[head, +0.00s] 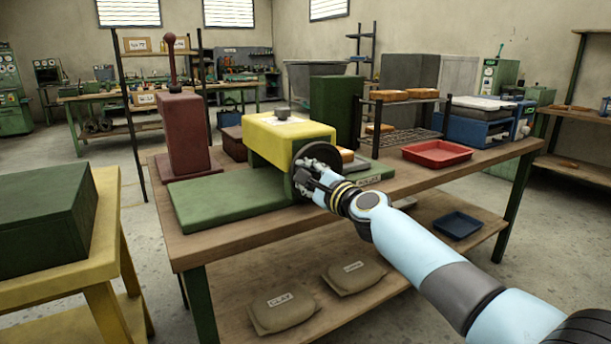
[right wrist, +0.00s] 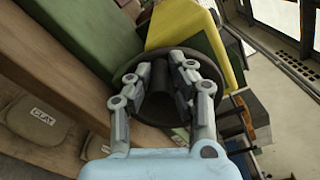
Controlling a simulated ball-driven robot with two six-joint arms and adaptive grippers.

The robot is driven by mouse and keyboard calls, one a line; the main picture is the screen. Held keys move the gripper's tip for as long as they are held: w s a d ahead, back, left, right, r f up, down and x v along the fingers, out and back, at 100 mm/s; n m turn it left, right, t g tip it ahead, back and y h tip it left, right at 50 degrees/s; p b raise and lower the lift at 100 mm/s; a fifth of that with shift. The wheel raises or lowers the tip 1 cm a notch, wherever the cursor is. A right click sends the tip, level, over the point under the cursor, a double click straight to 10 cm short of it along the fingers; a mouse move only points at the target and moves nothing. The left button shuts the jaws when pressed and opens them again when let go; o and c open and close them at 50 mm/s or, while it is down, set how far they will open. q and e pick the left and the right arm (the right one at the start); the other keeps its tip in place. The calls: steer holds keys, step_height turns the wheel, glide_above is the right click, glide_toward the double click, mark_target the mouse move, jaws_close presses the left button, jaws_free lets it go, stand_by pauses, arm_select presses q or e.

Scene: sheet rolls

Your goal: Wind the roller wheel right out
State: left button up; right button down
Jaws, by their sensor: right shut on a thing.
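The roller wheel (head: 318,156) is a dark round disc on the right end of the yellow and green machine (head: 288,136). My right gripper (head: 306,176) is at the wheel's front face, its fingers around a dark part there. In the right wrist view the wheel (right wrist: 133,82) lies behind the fingers, and my right gripper (right wrist: 168,82) is shut on a dark cylindrical handle (right wrist: 160,78) that stands out from the wheel. The fingers hide part of the handle. My left gripper is not in view.
Clay bags (head: 284,308) lie on the lower shelf.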

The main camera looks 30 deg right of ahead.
steer(key=shift+w+r, duration=0.1)
steer(key=shift+r, duration=0.2)
steer(key=c, duration=1.2)
jaws_free()
steer(key=shift+s+f, duration=0.15)
steer(key=shift+s, duration=0.05)
steer(key=shift+s, duration=0.25)
steer(key=s, duration=1.1)
steer(key=shift+s+d, duration=0.15)
steer(key=shift+d, duration=0.3)
